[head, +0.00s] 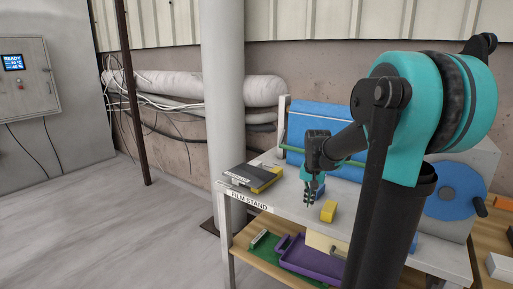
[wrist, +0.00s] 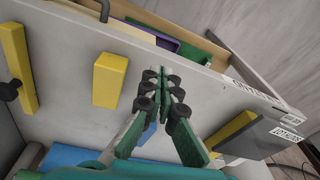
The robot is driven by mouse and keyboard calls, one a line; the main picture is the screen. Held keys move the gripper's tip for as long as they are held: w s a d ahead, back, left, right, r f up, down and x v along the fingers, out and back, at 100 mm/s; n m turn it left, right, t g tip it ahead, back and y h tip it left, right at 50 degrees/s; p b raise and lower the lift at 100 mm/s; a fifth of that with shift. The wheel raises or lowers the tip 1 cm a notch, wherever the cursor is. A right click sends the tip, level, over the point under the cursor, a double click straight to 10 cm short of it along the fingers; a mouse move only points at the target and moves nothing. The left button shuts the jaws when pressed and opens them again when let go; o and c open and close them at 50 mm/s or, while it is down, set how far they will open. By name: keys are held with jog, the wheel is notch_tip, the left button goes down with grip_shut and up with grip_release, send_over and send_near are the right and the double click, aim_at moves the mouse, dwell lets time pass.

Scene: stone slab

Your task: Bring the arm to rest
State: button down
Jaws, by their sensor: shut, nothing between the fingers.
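My arm reaches out over the white film stand (head: 285,203) in the head view, bent at the elbow. My gripper (head: 308,202) points down above the stand top, left of a yellow block (head: 328,211). In the wrist view my gripper (wrist: 165,88) shows its green fingers closed together at the tips, with nothing between them. The yellow block (wrist: 110,80) lies left of the fingertips there, apart from them. The exact height of the fingertips above the stand top cannot be told.
A dark box with a yellow end (head: 253,178) lies on the stand's left corner. A blue roll (head: 320,125) stands behind my gripper. A purple tray (head: 305,262) sits on the lower shelf. A pale column (head: 222,90) stands behind the stand; open floor (head: 90,220) lies left.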

jog(key=s+f+n+t, duration=0.1)
jog(key=s+f, duration=0.2)
jog(key=s, duration=0.3)
jog(key=s+a+f+n, duration=0.1)
jog(key=s+f+n, duration=0.1)
jog(key=s+f, duration=0.2)
jog(key=s+a+f+n+t, duration=0.1)
jog(key=s+f, duration=0.3)
jog(key=s, duration=0.6)
jog(key=shift+n+t, duration=0.3)
jog(key=shift+n, duration=0.1)
